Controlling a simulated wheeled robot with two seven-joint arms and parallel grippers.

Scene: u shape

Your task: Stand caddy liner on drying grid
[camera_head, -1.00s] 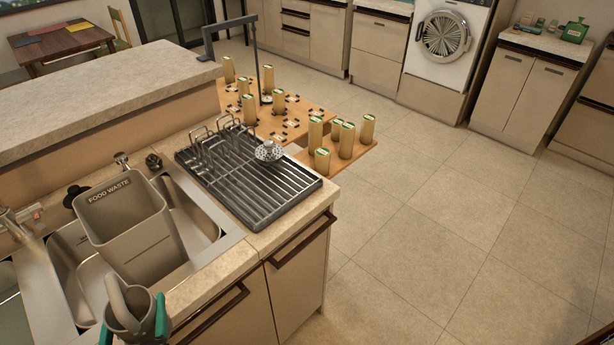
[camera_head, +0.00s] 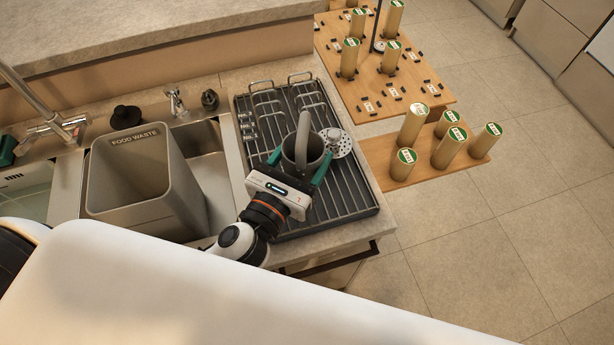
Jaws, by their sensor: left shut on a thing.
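The caddy liner (camera_head: 302,146), a small grey tub with an upright loop handle, is over the middle of the drying grid (camera_head: 352,203). It looks roughly upright; I cannot tell whether its base touches the bars. My left gripper (camera_head: 298,164) is shut on it, with teal fingers at either side. The gripper body hides the liner's lower front and part of the grid. My right gripper is not in view.
A perforated metal strainer (camera_head: 337,145) is close to the liner's right side. Wire racks (camera_head: 265,105) stand on the grid's back part. A food waste caddy (camera_head: 140,190) is in the sink at left. Boards with several gold cylinders (camera_head: 450,148) are to the right.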

